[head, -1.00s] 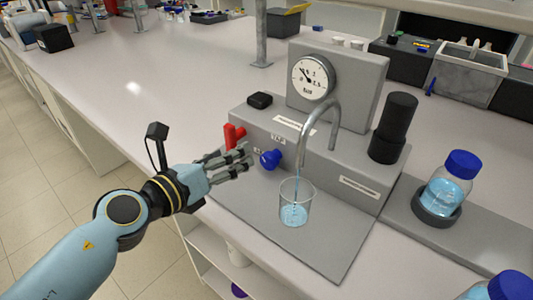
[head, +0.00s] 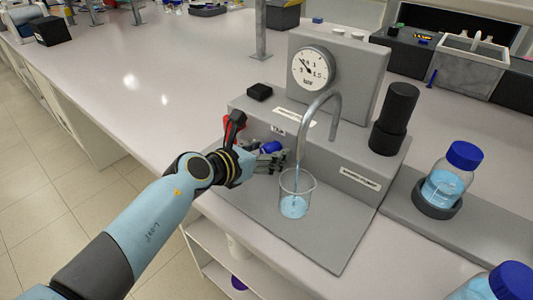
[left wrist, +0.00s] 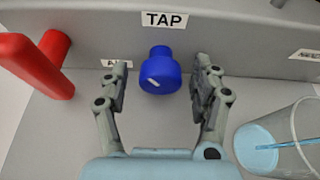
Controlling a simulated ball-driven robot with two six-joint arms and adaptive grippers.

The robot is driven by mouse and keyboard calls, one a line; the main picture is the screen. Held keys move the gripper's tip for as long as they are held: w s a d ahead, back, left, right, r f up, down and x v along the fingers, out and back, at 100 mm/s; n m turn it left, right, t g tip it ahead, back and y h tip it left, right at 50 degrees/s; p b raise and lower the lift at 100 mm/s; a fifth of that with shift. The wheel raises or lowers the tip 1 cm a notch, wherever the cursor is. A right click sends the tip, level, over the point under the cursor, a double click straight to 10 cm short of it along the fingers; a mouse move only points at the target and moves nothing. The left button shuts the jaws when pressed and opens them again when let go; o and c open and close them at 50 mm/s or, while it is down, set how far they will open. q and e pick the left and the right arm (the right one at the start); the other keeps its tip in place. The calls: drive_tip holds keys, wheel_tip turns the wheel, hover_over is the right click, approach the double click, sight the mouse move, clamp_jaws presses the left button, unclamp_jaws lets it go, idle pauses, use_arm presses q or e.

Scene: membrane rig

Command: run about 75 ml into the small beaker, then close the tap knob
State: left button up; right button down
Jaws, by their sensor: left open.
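The blue tap knob (left wrist: 160,72) sits on the front of the grey rig under a TAP label, with a white mark on its face. My left gripper (left wrist: 162,85) is open, with one finger on each side of the knob and a gap to each. In the head view the left gripper (head: 272,158) partly covers the knob (head: 271,147). The small beaker (head: 296,193) stands on the rig's base plate under the curved spout (head: 320,105). A thin stream runs into it, and pale blue liquid covers its lower part. Its scale is too small to read. My right gripper is out of view.
A red handle (left wrist: 42,65) is left of the knob. A pressure gauge (head: 312,68) stands above the rig. A blue-capped bottle (head: 448,180) sits in a dark holder on the right, and another bottle (head: 495,285) is at the lower right corner.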

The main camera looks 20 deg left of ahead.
use_arm(q)
drive_tip(key=c, duration=1.2)
drive_tip(key=n+h, duration=0.2)
drive_tip(key=n, duration=0.1)
drive_tip(key=shift+w+a+n+g, duration=0.1)
drive_tip(key=shift+n+g, duration=0.2)
drive_tip(key=o, duration=1.2)
drive_tip(key=v, duration=1.2)
drive_tip(key=shift+a+f, duration=0.15)
